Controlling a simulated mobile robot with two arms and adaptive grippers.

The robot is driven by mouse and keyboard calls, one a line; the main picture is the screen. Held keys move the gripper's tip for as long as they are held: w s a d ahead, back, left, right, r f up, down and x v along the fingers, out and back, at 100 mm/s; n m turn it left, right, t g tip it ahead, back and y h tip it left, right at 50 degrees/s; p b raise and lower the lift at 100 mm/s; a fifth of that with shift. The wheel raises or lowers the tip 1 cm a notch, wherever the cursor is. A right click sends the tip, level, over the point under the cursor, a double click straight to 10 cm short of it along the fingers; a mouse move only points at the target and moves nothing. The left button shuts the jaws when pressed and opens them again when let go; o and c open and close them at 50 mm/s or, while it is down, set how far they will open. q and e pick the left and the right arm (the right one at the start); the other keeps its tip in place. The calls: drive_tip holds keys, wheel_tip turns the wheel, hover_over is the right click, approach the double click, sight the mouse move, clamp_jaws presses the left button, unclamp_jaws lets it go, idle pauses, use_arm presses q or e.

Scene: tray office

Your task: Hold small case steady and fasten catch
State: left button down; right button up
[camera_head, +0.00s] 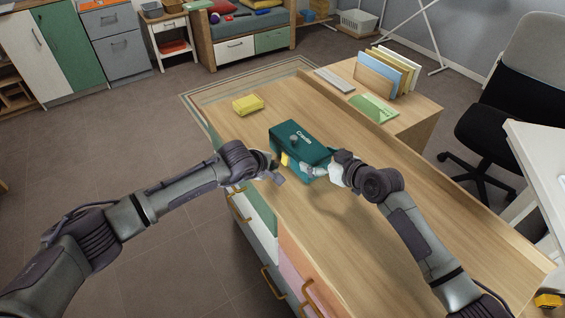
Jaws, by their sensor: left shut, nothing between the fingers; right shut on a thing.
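The fingers hide part of the case's front, so the catch's state cannot be told.
A yellow block (247,104) lies on the desk (370,210) to the left behind the case. A raised shelf along the back right holds upright folders (385,73), a green booklet (373,107) and a grey flat item (334,80). The desk's right part is clear.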

use_arm(q)
drive_tip(key=shift+w+d, duration=0.1)
drive_tip(key=shift+d, duration=0.05)
drive_tip(key=shift+w+d, duration=0.1)
drive_tip(key=shift+d, duration=0.1)
idle(0.3)
drive_tip(key=shift+w+d+f, duration=0.1)
drive_tip(key=shift+w+d, duration=0.1)
drive_tip(key=shift+d, duration=0.05)
idle(0.8)
drive_tip(key=shift+a, duration=0.1)
drive_tip(key=shift+s+a, duration=0.45)
drive_tip(key=shift+a, duration=0.1)
drive_tip(key=shift+s+a+r, duration=0.2)
drive_tip(key=shift+s+a, duration=0.55)
drive_tip(key=shift+a, duration=0.25)
drive_tip(key=shift+s+a+r, duration=0.2)
drive_tip(key=shift+s+a, duration=0.5)
drive_tip(key=shift+a, duration=0.3)
use_arm(e)
drive_tip(key=o, duration=1.1)
